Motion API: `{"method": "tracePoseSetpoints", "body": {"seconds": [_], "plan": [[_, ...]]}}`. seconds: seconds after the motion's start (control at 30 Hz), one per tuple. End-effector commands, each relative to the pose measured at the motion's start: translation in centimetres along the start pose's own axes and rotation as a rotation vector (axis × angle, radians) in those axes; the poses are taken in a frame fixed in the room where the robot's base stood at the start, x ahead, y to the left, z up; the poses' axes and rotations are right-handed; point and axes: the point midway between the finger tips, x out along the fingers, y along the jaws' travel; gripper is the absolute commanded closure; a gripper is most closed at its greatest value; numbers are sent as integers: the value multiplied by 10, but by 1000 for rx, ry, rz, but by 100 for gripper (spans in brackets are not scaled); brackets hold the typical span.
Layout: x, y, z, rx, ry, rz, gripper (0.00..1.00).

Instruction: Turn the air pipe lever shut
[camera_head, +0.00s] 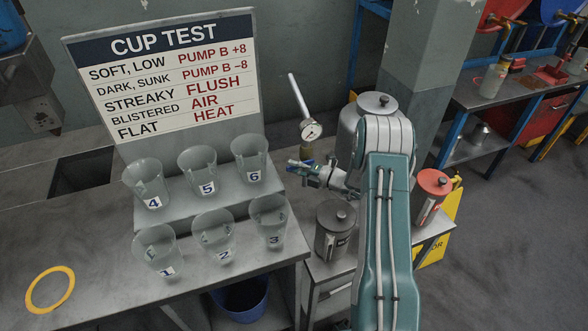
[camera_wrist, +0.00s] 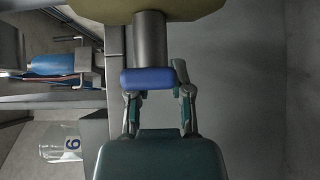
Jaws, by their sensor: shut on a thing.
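The air pipe (camera_head: 296,95) is a pale upright pipe with a round white gauge (camera_head: 311,130) at its lower end, behind the bench in the head view. The blue air pipe lever (camera_head: 294,162) shows small below the gauge. In the wrist view the blue lever (camera_wrist: 147,79) lies crosswise in front of a grey cylinder. My gripper (camera_head: 305,168) is at the lever from the right. In the wrist view my gripper (camera_wrist: 158,90) has its fingers at the lever and is shut on it. The fingers' exact contact and the lever's far side are hidden.
Several numbered clear cups (camera_head: 208,172) stand on a stepped stand left of my arm, before a cup test sign (camera_head: 165,75). A dark lidded pot (camera_head: 335,230) and a red lidded can (camera_head: 430,195) stand close beside my arm. A yellow ring (camera_head: 33,302) lies front left.

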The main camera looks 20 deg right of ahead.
Motion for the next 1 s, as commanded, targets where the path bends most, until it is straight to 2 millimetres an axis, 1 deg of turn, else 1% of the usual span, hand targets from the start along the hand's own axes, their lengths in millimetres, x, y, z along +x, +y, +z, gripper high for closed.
{"method": "tracePoseSetpoints", "body": {"seconds": [0.53, 0.57, 0.6, 0.63, 1.0], "plan": [[-1, 1, 2, 22, -6, 18, 100], [-1, 1, 2, 22, -6, 18, 64], [-1, 1, 2, 22, -6, 18, 46], [-1, 1, 1, 22, -6, 18, 37], [-1, 3, 0, 19, -2, 19, 37]]}}
